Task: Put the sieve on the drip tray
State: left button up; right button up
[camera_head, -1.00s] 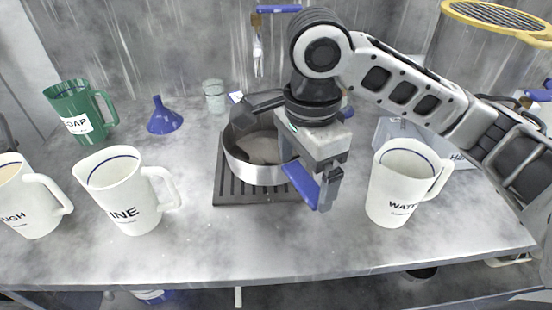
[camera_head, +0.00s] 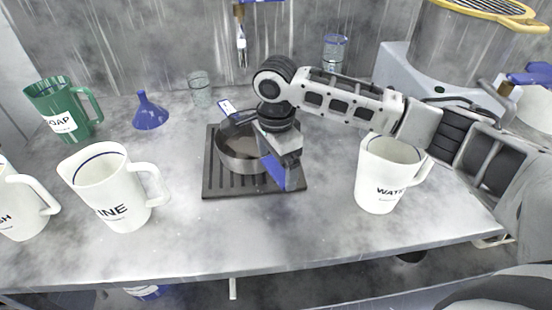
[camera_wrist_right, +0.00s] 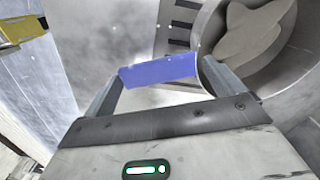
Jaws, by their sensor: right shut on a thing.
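The sieve, a round steel pan (camera_head: 240,158) with a blue handle piece (camera_wrist_right: 158,70), is over the black slatted drip tray (camera_head: 210,183) in the head view. Its steel wall also shows in the wrist view at right, with a grey shape inside. My right gripper (camera_head: 283,172) is at the sieve's right side, fingers shut on the blue piece. The sieve looks level and within the tray's outline; whether its bottom touches the slats cannot be told. My arm hides part of its right rim. My left gripper is not in view.
A white WATER jug (camera_head: 378,190) stands right of the tray, below my arm. A white jug (camera_head: 112,195), green SOAP jug (camera_head: 62,118) and blue funnel (camera_head: 150,115) stand left. A glass (camera_head: 200,90) is behind. The table (camera_head: 260,235) in front is clear.

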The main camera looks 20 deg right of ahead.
jog(key=o, duration=1)
jog(key=shift+c, duration=0.2)
notch_tip(320, 180, up, 12)
jog(key=shift+s, duration=0.1)
